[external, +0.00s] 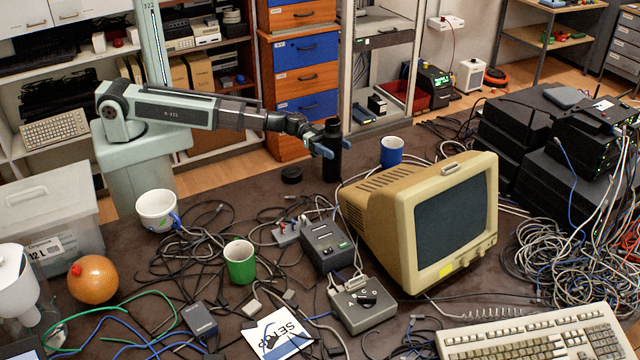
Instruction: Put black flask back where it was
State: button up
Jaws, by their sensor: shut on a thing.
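The black flask (332,160) stands upright near the back edge of the brown table. My gripper (328,150) reaches it from the left, with blue fingers shut around its upper half. The flask's lower part shows below the fingers. I cannot tell whether its base touches the table.
A blue mug (391,151) stands right of the flask, and a beige monitor (430,220) stands in front. A white mug (158,210), a green mug (240,261) and tangled cables (200,250) cover the left and middle. Black boxes (540,140) stack at right.

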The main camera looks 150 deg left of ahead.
jog(key=shift+f, duration=0.3)
jog(key=shift+f, duration=0.15)
jog(key=o, duration=1.5)
jog(key=shift+s+d, duration=0.1)
jog(key=shift+s, duration=0.15)
jog(key=v, duration=1.1)
jog(key=shift+s+d, duration=0.1)
jog(key=shift+s, duration=0.15)
